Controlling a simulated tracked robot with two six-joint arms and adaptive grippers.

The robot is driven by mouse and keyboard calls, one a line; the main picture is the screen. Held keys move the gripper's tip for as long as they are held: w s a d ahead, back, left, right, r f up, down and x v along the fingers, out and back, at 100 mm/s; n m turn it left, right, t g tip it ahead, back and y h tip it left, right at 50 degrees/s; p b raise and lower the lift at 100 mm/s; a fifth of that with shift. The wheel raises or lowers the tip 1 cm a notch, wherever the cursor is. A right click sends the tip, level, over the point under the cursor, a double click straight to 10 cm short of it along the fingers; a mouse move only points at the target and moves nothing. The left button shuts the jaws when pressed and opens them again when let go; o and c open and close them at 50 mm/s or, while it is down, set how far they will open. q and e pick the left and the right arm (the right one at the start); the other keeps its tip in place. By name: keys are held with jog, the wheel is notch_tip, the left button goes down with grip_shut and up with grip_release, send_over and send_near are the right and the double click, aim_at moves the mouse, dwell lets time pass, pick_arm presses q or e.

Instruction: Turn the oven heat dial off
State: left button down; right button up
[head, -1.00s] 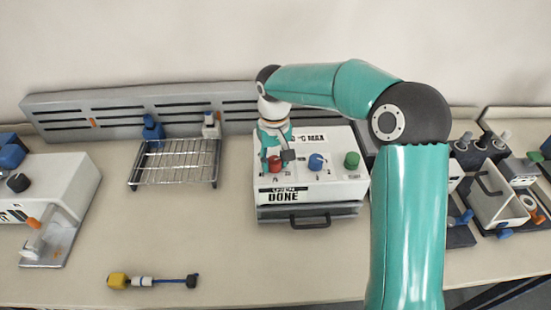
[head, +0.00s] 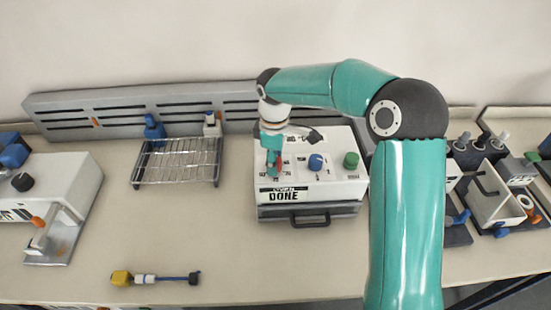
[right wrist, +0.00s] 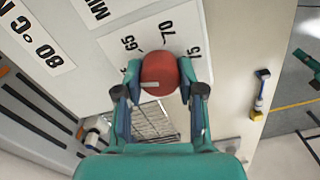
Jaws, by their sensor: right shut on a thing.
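The oven is a white box (head: 338,188) with a dark drawer below and a label reading DONE on its front. Its red dial shows at the left of the top panel, mostly hidden by my gripper in the head view. In the right wrist view the red dial (right wrist: 160,73) sits between the two fingers, beside printed marks 65, 70 and 75. My right gripper (right wrist: 161,88) is shut on the red dial from above; it also shows in the head view (head: 272,160). My left gripper is not in view.
A blue knob (head: 315,162) and a green knob (head: 351,160) stand to the right on the same panel. A wire rack (head: 178,162) is left of the oven. A yellow-ended tool (head: 155,278) lies at the front; the bench around it is clear.

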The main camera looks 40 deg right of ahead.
jog(key=shift+s+f+n, duration=0.1)
jog(key=shift+n, duration=0.75)
jog(key=shift+s+f+n, duration=0.1)
jog(key=shift+n, duration=0.75)
jog(key=o, duration=1.1)
jog(key=shift+r, duration=0.15)
jog(key=shift+o, duration=0.2)
jog(key=shift+w+r, duration=0.1)
jog(key=shift+r, duration=0.4)
notch_tip(320, 180, up, 11)
